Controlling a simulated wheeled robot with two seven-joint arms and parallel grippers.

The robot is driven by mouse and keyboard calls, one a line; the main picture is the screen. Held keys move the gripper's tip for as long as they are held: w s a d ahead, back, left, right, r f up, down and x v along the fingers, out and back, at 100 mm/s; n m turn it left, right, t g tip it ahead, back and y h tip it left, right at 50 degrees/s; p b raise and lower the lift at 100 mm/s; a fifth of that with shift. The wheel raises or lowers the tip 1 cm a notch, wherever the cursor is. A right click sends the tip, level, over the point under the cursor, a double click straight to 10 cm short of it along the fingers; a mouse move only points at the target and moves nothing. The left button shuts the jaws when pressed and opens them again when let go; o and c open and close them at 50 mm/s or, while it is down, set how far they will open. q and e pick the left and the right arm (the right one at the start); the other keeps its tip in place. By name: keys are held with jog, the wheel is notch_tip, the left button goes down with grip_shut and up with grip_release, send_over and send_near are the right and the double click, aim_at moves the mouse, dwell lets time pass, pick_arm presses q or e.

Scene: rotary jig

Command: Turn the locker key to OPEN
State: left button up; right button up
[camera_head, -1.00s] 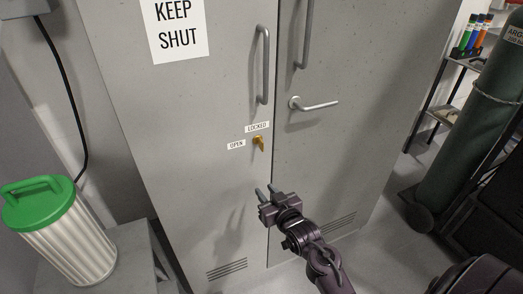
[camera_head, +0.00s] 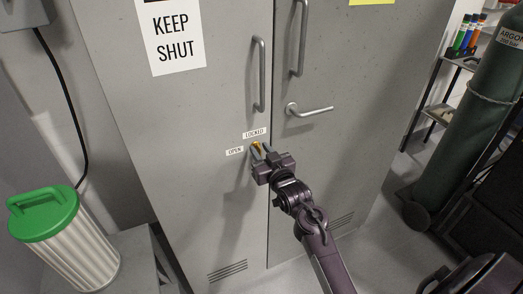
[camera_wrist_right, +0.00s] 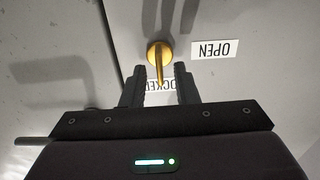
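The brass key (camera_head: 257,146) sits in the lock on the grey locker's left door, partly hidden by my right gripper in the head view. The right wrist view shows the key (camera_wrist_right: 159,58) with its bow pointing toward the LOCKED label (camera_wrist_right: 163,86). The OPEN label (camera_wrist_right: 214,49) is off to one side of it. My right gripper (camera_head: 261,152) is at the lock; in the wrist view its fingers (camera_wrist_right: 159,80) are apart, one on each side of the key's tip, with gaps visible. My left gripper is not in view.
A lever handle (camera_head: 310,110) sticks out right of the key, and two vertical bar handles, one (camera_head: 259,75) on the left door, are above. A green-lidded bin (camera_head: 70,240) stands at left, a green gas cylinder (camera_head: 470,130) at right.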

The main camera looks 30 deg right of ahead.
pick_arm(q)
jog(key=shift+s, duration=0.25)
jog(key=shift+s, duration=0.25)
pick_arm(e)
grip_shut()
jog(key=shift+a+n, duration=0.1)
jog(key=shift+n, duration=0.2)
jog(key=n, duration=0.3)
jog(key=shift+a+n, duration=0.15)
jog(key=shift+n, duration=0.15)
pick_arm(q)
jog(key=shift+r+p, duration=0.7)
jog(key=shift+p, duration=0.05)
pick_arm(e)
jog(key=shift+a+f+n, duration=0.1)
jog(key=shift+f+n, duration=0.1)
jog(key=shift+n, duration=2.05)
jog(key=shift+a+f+n, duration=0.15)
jog(key=shift+n, duration=2.15)
jog(key=shift+a+f+n, duration=0.1)
jog(key=shift+f+n, duration=0.1)
jog(key=shift+n, duration=2.05)
